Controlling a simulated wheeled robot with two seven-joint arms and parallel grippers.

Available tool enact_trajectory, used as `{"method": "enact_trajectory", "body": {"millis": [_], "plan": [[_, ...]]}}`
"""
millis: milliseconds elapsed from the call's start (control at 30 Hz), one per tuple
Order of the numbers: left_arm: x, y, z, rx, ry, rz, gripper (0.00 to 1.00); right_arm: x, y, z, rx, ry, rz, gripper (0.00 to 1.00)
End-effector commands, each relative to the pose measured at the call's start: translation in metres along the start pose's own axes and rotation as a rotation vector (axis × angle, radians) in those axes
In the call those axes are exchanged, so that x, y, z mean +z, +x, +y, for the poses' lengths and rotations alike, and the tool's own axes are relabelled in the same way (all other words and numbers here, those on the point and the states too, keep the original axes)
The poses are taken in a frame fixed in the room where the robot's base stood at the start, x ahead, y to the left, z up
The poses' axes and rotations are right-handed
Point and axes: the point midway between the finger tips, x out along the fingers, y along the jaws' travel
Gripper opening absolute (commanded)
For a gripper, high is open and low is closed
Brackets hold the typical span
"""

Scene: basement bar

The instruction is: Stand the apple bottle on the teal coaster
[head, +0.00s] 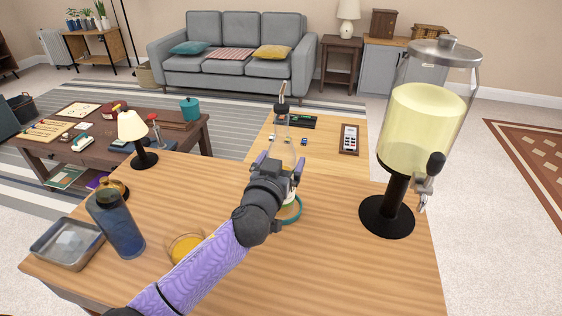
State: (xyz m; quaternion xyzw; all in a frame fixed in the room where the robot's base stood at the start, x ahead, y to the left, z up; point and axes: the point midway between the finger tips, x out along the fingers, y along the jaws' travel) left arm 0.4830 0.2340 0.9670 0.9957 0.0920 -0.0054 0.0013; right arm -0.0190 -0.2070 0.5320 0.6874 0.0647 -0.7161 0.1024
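The apple bottle (284,150) is clear with a thin spout on top and stands upright in the middle of the head view. Its lower part, with a pale label, is largely hidden behind my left gripper (281,164). The teal coaster (298,212) shows as a rim at the bottle's base, partly covered by the gripper. The bottle appears over the coaster; I cannot tell whether it touches. My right gripper is not in view.
A drink dispenser (425,125) on a black stand (387,216) is to the right. A blue bottle (117,224), a metal tray (68,246), a small lamp (136,140) and a dish of orange content (186,249) are to the left. The wooden counter (350,265) is clear at front right.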

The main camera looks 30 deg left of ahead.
Motion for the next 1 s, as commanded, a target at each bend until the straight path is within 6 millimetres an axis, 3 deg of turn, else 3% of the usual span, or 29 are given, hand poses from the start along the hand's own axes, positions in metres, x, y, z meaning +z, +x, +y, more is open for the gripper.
{"method": "enact_trajectory", "body": {"millis": [267,700,833,1000], "plan": [[-0.004,-0.005,0.0,0.0,0.0,-0.001,1.0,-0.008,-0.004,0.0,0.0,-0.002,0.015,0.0],[-0.002,-0.102,0.0,0.0,-0.002,-0.003,1.0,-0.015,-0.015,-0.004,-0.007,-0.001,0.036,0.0],[-0.003,-0.117,0.0,-0.001,0.0,0.0,1.0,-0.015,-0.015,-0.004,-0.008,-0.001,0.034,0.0],[-0.003,-0.12,0.0,-0.001,0.001,0.001,1.0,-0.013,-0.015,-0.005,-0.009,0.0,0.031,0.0]]}}
